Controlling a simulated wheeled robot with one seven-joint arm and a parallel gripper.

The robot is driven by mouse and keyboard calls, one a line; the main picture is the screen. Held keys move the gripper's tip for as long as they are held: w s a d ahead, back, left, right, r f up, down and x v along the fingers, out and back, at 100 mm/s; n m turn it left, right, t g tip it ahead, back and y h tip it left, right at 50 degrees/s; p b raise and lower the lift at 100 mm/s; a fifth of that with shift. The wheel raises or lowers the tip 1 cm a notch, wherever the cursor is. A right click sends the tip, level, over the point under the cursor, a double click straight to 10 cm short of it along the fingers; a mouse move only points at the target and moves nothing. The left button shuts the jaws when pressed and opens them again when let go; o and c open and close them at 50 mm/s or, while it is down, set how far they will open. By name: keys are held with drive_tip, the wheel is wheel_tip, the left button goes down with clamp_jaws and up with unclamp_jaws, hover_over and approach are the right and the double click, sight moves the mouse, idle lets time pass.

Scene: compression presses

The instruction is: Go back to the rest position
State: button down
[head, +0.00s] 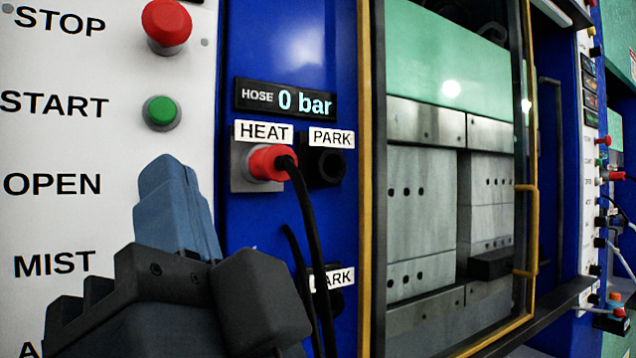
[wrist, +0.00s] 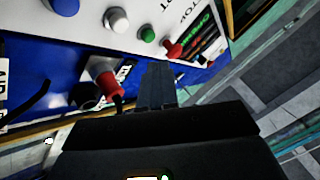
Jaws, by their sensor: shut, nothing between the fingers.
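My gripper (head: 168,172) is in the lower left of the head view, in front of the white button panel, with its blue-grey fingers pointing up. The fingers are together with nothing between them. In the wrist view my gripper (wrist: 158,68) points toward the press panel, apart from the plugs and buttons. A red plug (head: 268,163) with a black cable sits in the HEAT socket; it also shows in the wrist view (wrist: 106,84). The PARK socket (head: 326,167) beside it is empty. The gripper hides part of the lower panel.
A red STOP button (head: 167,22) and a green START button (head: 161,111) are on the panel. The display (head: 285,100) reads 0 bar. A yellow-framed window (head: 532,215) shows grey press blocks (head: 421,210). The black cable (head: 318,265) hangs close to my gripper's right side.

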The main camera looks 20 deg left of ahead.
drive_tip(key=w+d+f+m+t+h, duration=0.1)
drive_tip(key=d+f+m+t+h, duration=0.1)
drive_tip(key=d+f+h, duration=0.8)
drive_tip(key=d+f+m+t+h, duration=0.25)
drive_tip(key=d+f, duration=0.85)
drive_tip(key=f, duration=0.7)
drive_tip(key=s+d+f+g+h, duration=0.2)
drive_tip(key=s+d+f+h, duration=0.3)
drive_tip(key=s+d, duration=0.3)
drive_tip(key=s+d+f+g+h, duration=0.3)
drive_tip(key=s+d+f, duration=0.4)
drive_tip(key=s, duration=0.7)
drive_tip(key=shift+d+f+n+h, duration=0.3)
drive_tip(key=shift+d+n+h, duration=0.05)
drive_tip(key=shift+d+h, duration=0.5)
